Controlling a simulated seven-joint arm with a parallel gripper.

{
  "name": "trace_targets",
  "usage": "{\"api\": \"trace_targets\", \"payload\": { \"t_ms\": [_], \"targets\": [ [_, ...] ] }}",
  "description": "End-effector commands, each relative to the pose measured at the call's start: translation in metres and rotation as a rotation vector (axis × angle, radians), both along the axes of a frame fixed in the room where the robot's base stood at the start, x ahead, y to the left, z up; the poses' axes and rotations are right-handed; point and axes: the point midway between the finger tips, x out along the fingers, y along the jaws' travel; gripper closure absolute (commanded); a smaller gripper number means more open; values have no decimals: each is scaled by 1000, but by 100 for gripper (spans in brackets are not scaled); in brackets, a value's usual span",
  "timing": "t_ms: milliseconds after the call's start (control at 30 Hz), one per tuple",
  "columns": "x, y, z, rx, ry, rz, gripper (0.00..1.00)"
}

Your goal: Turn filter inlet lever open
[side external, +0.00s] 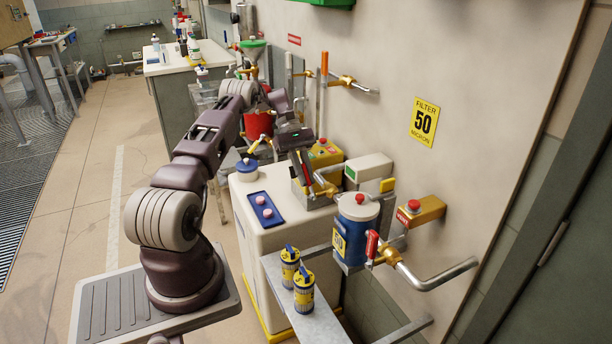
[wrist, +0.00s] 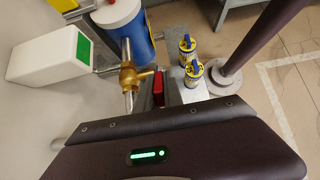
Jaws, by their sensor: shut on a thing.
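The blue filter canister (side external: 357,228) with its white lid stands by the wall in the side view. It also shows at the top of the wrist view (wrist: 140,35). A brass valve (side external: 322,184) sits on the pipe to its left. In the wrist view this brass valve (wrist: 129,76) is just beyond my gripper body. A red lever handle (wrist: 158,88) stands beside the valve, at the edge of my gripper. My gripper (side external: 303,170) is at the valve and shut on the lever. Its fingertips are mostly hidden by its own dark body.
A second red-handled valve (side external: 372,246) is on the canister's right. Two yellow-and-blue cartridges (side external: 304,290) stand on the metal shelf in front. A white-and-green box (side external: 369,168) and a red push button (side external: 414,204) are close to the wall.

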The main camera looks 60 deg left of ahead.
Motion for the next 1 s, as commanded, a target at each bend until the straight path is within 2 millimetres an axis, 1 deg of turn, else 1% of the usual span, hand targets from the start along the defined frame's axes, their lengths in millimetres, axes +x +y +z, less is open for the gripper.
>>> {"api": "trace_targets", "payload": {
  "t_ms": [433, 467, 500, 567, 867, 933, 1000],
  "targets": [
    [0, 0, -2, -10, 2, 1, 100],
    [0, 0, -2, -10, 2, 1, 86],
    [0, 0, -2, -10, 3, 0, 78],
    [0, 0, -2, -10, 3, 0, 67],
    [0, 0, 0, -10, 1, 0, 66],
    [0, 1, 6, -8, 0, 0, 66],
    [0, 1, 20, -7, -1, -1, 66]
  ]
}}
